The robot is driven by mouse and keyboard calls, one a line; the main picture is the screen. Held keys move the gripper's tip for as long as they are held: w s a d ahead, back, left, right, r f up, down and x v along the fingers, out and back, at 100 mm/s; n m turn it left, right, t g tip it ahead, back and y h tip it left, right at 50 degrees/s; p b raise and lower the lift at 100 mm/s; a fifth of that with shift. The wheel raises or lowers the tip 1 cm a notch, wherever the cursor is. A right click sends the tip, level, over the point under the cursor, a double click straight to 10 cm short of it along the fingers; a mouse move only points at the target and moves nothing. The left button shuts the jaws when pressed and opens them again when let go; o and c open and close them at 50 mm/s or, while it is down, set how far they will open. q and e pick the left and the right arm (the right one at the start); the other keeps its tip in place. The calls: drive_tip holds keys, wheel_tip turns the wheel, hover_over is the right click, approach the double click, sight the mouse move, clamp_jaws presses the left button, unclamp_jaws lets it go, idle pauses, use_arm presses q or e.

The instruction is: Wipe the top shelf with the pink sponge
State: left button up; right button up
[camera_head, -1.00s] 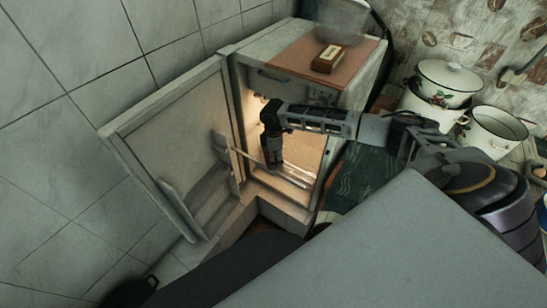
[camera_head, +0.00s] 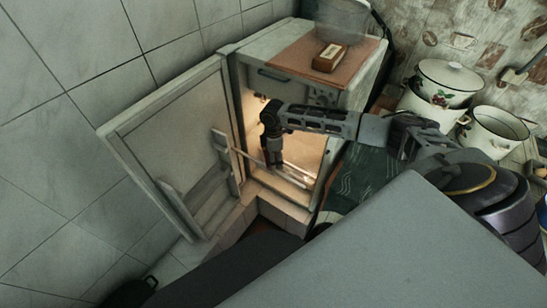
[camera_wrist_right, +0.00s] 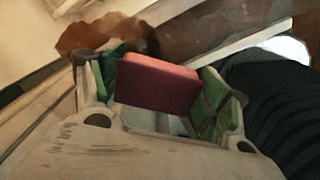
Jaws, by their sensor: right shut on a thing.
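The pink sponge (camera_wrist_right: 157,84) shows in the right wrist view, gripped between the two green-padded fingers of my right gripper (camera_wrist_right: 155,95). In the head view my right gripper (camera_head: 272,158) points down inside the open, lit fridge (camera_head: 260,77). The sponge is hidden there. A shelf with a pale front edge (camera_head: 290,179) lies just below and beside the gripper. I cannot tell whether the sponge touches it. My left gripper is not in view.
The fridge door (camera_head: 170,140) stands open on the left. A brown box (camera_head: 330,57) and a translucent bowl (camera_head: 342,20) sit on top of the fridge. Enamel pots (camera_head: 497,128) stand at the right. A tiled wall is close behind the door.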

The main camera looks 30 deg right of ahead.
drive_tip(key=shift+f, duration=0.95)
idle(0.6)
drive_tip(key=shift+w+d+p, duration=0.2)
drive_tip(key=shift+w+d, duration=0.15)
drive_tip(key=shift+d, duration=0.45)
drive_tip(key=shift+w+d+p, duration=0.2)
drive_tip(key=shift+w+d, duration=0.1)
drive_tip(key=shift+d, duration=0.45)
drive_tip(key=shift+d+r, duration=0.1)
drive_tip(key=shift+w+d, duration=0.1)
